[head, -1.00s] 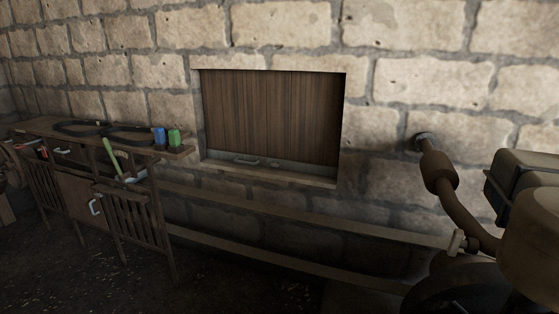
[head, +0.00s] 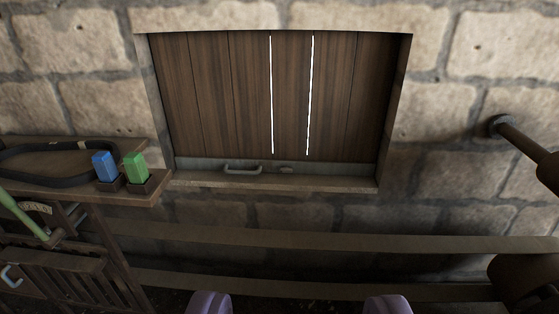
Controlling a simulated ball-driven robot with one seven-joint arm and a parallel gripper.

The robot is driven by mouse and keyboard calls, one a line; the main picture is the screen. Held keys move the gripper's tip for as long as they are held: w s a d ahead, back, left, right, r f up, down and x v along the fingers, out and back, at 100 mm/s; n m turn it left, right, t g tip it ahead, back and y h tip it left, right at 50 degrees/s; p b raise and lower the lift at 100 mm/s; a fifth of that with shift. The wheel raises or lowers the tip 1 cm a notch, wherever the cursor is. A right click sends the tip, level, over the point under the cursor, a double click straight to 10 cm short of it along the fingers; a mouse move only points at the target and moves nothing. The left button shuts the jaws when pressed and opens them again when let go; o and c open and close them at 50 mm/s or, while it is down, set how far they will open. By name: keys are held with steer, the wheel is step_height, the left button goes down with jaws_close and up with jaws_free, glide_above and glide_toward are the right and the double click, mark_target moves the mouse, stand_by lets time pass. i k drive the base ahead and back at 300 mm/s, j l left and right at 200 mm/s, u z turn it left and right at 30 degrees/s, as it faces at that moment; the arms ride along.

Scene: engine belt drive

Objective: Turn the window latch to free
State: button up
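The window is a recess in the stone wall, closed by a dark wooden plank shutter (head: 215,95). Light shows through two narrow gaps between its planks. A grey bar runs along the shutter's bottom, with a grey handle (head: 242,169) on it. A small grey piece, which looks like the latch (head: 287,169), sits just right of the handle; its exact position is too small to tell. My gripper (head: 298,304) shows as two purple fingertips at the bottom edge. They are wide apart with nothing between them, well short of the window.
At the left, a wooden bench (head: 140,196) holds a black belt (head: 45,168), a blue block (head: 104,167) and a green block (head: 135,167). Wooden rails (head: 330,241) run along the wall below the window. A brown pipe (head: 525,143) juts out at the right.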

mark_target(285, 169)
steer(key=i+j, duration=0.15)
steer(key=j, duration=0.2)
steer(key=i+z, duration=0.3)
steer(key=i, duration=0.3)
steer(key=i+j+z, duration=0.1)
steer(key=i+z, duration=0.2)
steer(key=i, duration=0.25)
steer(key=i+j+z, duration=0.15)
steer(key=i, duration=0.3)
steer(key=i+j+z, duration=0.15)
steer(key=i, duration=0.3)
steer(key=i+j+z, duration=0.1)
steer(key=i, duration=0.35)
